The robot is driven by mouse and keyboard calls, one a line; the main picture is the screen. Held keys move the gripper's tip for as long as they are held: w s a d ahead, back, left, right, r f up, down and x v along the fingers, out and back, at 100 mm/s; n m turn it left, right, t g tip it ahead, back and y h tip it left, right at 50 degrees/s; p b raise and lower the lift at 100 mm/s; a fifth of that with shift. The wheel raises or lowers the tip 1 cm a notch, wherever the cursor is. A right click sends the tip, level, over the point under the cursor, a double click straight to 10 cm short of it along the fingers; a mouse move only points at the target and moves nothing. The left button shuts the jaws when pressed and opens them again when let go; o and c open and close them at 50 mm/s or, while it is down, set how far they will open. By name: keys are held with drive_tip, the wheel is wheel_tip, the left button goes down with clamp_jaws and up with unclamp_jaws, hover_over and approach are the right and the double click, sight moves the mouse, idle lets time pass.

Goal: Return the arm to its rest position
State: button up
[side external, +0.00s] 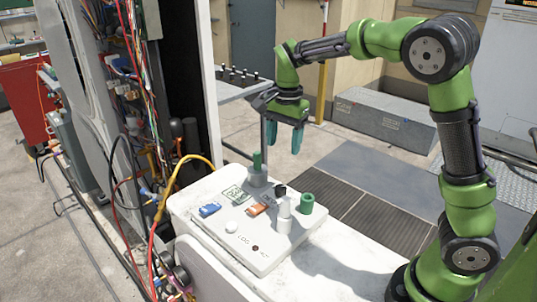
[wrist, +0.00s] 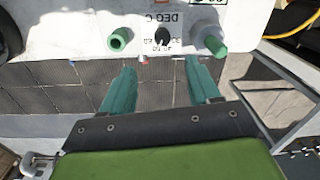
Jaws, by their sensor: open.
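My gripper (side external: 284,142) hangs in the air above and behind the white control panel, fingers pointing down. Its two teal fingers stand apart with nothing between them. In the wrist view my gripper (wrist: 158,72) is open over dark floor matting, with the panel edge beyond the fingertips. My green arm curves from its base at the lower right up and over to the left. The white panel (side external: 262,250) lies on a white cabinet top and also shows in the wrist view (wrist: 80,40). My gripper touches nothing that I can see.
The panel carries a green-topped knob (side external: 257,162), a green ring-shaped knob (side external: 307,203), a white post (side external: 285,222), a blue part (side external: 209,210) and an orange part (side external: 256,209). An open wiring cabinet with loose cables stands left. A grey shelf (side external: 232,88) stands close behind my gripper.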

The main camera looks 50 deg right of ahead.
drive_tip(key=s+a+r+n+t+y, duration=0.1)
drive_tip(key=s+a+r+n+t, duration=0.1)
drive_tip(key=s+n, duration=0.4)
drive_tip(key=s+a+r+n+t, duration=0.3)
drive_tip(key=s+n, duration=0.3)
drive_tip(key=s, duration=0.7)
drive_tip(key=shift+a+t+y, duration=0.4)
drive_tip(key=shift+a+t, duration=0.3)
drive_tip(key=shift+t, duration=0.2)
